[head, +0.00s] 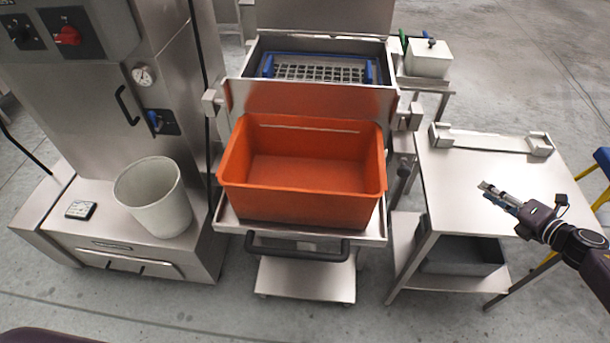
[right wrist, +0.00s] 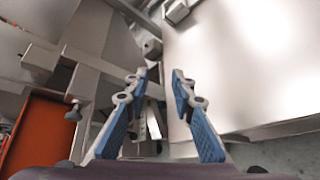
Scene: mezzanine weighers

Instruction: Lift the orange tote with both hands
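The orange tote (head: 300,205) is an open, empty bin. It sits upright on a steel cart shelf (head: 232,226) in the middle of the head view. In the right wrist view only part of the tote (right wrist: 32,135) shows, at the lower left edge. My right gripper (head: 484,191) is to the right of the tote, over the steel side table, well apart from the tote. In the right wrist view its blue-padded fingers (right wrist: 160,80) are spread with nothing between them. My left gripper is not in view.
The side table (head: 470,170) carries a metal bracket (head: 495,142) at its back. A black handle bar (head: 297,250) runs in front of the tote. A whitish bucket (head: 160,205) stands left on a machine ledge. A steel panel (head: 300,98) rises behind the tote.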

